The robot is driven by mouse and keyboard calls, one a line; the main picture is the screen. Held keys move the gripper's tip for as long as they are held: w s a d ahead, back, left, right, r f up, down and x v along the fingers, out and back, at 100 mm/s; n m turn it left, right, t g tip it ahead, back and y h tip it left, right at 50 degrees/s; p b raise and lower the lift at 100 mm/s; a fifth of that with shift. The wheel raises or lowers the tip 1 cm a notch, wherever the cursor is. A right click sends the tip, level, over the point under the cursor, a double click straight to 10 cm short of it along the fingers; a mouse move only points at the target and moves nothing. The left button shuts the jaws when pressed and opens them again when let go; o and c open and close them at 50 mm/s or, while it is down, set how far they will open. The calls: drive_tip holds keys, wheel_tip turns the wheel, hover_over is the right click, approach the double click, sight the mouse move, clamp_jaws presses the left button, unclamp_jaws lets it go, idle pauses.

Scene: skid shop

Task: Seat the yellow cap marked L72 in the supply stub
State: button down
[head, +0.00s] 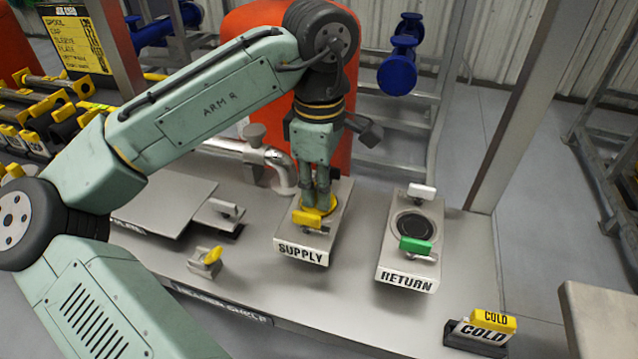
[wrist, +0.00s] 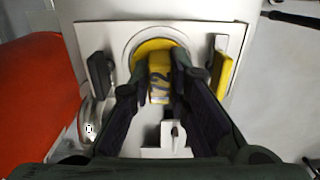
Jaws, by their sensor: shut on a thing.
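My gripper (head: 317,198) points down over the supply stub (head: 303,245), a grey block lettered SUPPLY. Its fingers are shut on the yellow cap (head: 330,207), mostly hidden behind them in the head view. In the wrist view the fingers (wrist: 160,82) grip the cap's raised yellow grip from both sides, and the cap's disc (wrist: 150,47) lies within the round ring of the stub (wrist: 195,32). The dark marking on the grip is only partly readable. I cannot tell how deep the cap sits.
A yellow clamp handle (wrist: 221,72) and a dark one (wrist: 100,76) flank the stub. The return stub (head: 405,283) stands to the right with white and green handles. A pipe (head: 277,160) and orange tank (head: 258,22) are behind. COLD blocks (head: 484,333) sit at front right.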

drive_tip(key=c, duration=1.4)
unclamp_jaws()
drive_tip(key=shift+c, duration=0.2)
drive_tip(key=shift+c, duration=0.8)
drive_tip(key=shift+r, duration=0.1)
wheel_tip(320, 180, up, 6)
drive_tip(key=p, duration=0.5)
drive_tip(key=shift+p, duration=0.35)
drive_tip(key=shift+r+p, duration=0.5)
drive_tip(key=shift+r, duration=0.45)
